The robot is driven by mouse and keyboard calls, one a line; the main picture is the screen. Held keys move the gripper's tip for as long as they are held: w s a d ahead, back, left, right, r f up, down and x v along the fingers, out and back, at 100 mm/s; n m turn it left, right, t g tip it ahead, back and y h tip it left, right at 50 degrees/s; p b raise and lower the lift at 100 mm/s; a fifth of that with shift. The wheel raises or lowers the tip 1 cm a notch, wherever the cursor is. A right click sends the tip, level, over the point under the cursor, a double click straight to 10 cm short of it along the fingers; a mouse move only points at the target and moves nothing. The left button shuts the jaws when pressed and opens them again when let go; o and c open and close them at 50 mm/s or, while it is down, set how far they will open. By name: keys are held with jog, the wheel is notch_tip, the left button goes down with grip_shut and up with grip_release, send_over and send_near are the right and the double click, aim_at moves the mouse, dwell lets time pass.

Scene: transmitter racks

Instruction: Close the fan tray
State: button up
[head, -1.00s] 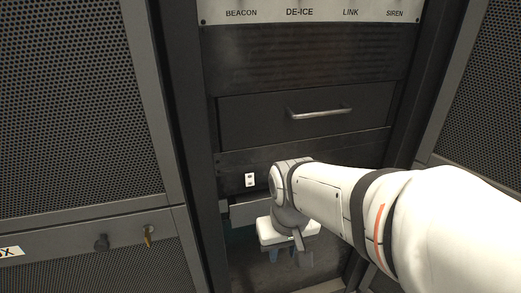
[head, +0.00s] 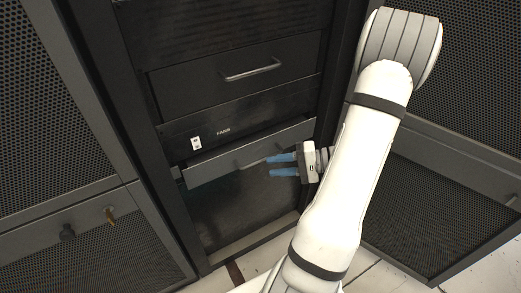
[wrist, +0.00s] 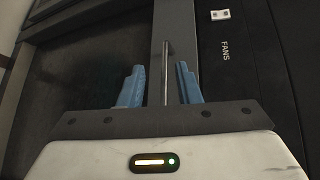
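The fan tray (head: 218,163) is a grey drawer front below the black panel marked FANS (head: 223,132). It appears to stand out from the rack face. My gripper (head: 268,166) comes from the right, its two blue fingers apart in front of the tray's right part. In the wrist view the grey tray front (wrist: 175,30) runs up the picture with a thin bar handle (wrist: 166,60). The handle shows between the open fingers (wrist: 160,88); whether either finger touches it I cannot tell.
A closed drawer with a bar handle (head: 254,69) is above the FANS panel. A small white switch plate (head: 196,143) sits on that panel. Perforated cabinet doors flank the rack, the left one with a key (head: 110,216). The dark space below the tray looks clear.

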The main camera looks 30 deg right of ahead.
aim_at(264, 159)
jog(key=w+t, duration=0.1)
jog(key=w+a+f+m+t, duration=0.1)
jog(key=w, duration=0.1)
jog(key=w+t+b, duration=0.1)
jog(key=w, duration=0.1)
jog(key=shift+w+a+f+m+h, duration=0.15)
jog(key=shift+a+f+m+h, duration=0.15)
jog(key=shift+a+h, duration=0.1)
grip_shut()
dwell(0.4)
jog(key=shift+d, duration=0.1)
